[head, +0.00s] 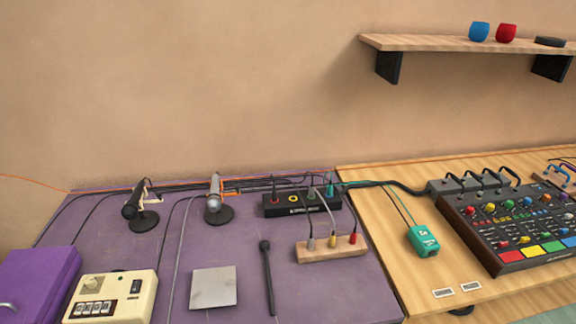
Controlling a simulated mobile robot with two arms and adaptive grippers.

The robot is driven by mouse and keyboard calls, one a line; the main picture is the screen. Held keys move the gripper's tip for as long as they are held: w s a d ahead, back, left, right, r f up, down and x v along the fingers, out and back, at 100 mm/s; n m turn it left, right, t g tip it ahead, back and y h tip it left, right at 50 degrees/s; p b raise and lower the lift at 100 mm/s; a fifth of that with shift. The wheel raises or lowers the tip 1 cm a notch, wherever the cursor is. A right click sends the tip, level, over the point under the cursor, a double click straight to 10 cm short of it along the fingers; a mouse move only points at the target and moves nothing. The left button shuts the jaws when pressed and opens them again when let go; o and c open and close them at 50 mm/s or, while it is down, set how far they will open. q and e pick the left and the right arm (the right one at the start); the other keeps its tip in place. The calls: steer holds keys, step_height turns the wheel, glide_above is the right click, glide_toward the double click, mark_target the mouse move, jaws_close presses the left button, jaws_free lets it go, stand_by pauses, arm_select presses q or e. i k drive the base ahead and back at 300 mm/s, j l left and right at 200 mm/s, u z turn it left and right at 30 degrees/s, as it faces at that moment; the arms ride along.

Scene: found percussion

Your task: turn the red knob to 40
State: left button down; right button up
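The synthesizer panel (520,222) stands on the wooden desk at the right and runs out of the picture's right edge. It carries several small coloured knobs. One red knob (474,210) is near its upper left corner, and other small red knobs may be among the rest. I cannot tell which one the task means, and any scale or pointer is too small to read. Neither of my grippers is in view.
A teal box (423,240) with cables lies left of the panel. On the purple table are two microphones (213,197), a mallet (267,278), a metal plate (214,287), a wooden block (331,249) with plugs and a cream box (110,298). A shelf (430,42) hangs above.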

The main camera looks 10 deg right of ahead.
mark_target(469, 211)
steer(key=z, duration=1.55)
